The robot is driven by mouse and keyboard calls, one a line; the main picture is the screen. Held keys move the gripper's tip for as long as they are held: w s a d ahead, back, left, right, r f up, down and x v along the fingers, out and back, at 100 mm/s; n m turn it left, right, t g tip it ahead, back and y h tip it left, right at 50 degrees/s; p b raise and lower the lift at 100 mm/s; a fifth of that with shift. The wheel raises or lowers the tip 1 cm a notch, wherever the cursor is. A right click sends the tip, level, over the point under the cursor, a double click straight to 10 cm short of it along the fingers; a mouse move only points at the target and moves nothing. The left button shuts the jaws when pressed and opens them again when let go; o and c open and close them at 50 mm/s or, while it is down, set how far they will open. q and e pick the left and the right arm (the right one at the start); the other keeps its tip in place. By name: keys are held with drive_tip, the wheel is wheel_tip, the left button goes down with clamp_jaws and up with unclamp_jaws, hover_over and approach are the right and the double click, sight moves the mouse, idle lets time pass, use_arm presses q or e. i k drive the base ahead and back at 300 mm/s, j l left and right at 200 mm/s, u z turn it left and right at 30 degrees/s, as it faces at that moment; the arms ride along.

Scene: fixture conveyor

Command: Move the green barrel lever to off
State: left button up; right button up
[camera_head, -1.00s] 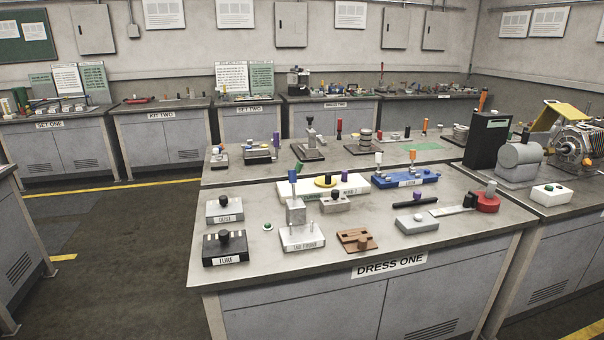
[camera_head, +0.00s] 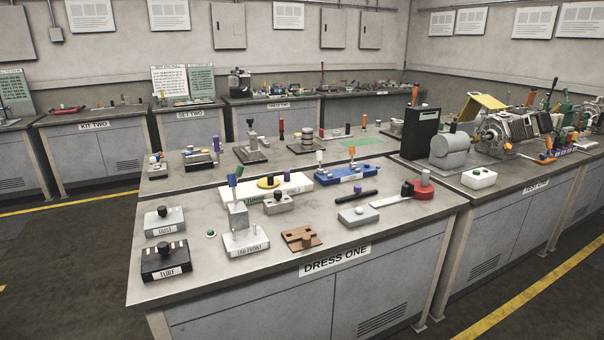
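A small green handle (camera_head: 239,171) stands tilted just behind a blue handle (camera_head: 232,181) on the dress one bench. Its base is hidden behind the grey tab front block (camera_head: 240,220). More green parts (camera_head: 566,110) show among the machinery on the bench at the far right, too small and crowded to make out. I cannot tell which of these is the green barrel lever, and no off mark is readable. Neither of my grippers is in view.
Open floor (camera_head: 65,262) lies at the left.

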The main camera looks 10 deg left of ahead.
sight(240, 169)
drive_tip(key=i+l+z, duration=0.2)
drive_tip(key=i, duration=0.15)
drive_tip(key=i+l, duration=0.15)
drive_tip(key=i, duration=0.25)
drive_tip(key=i+l, duration=0.1)
drive_tip(key=i, duration=0.3)
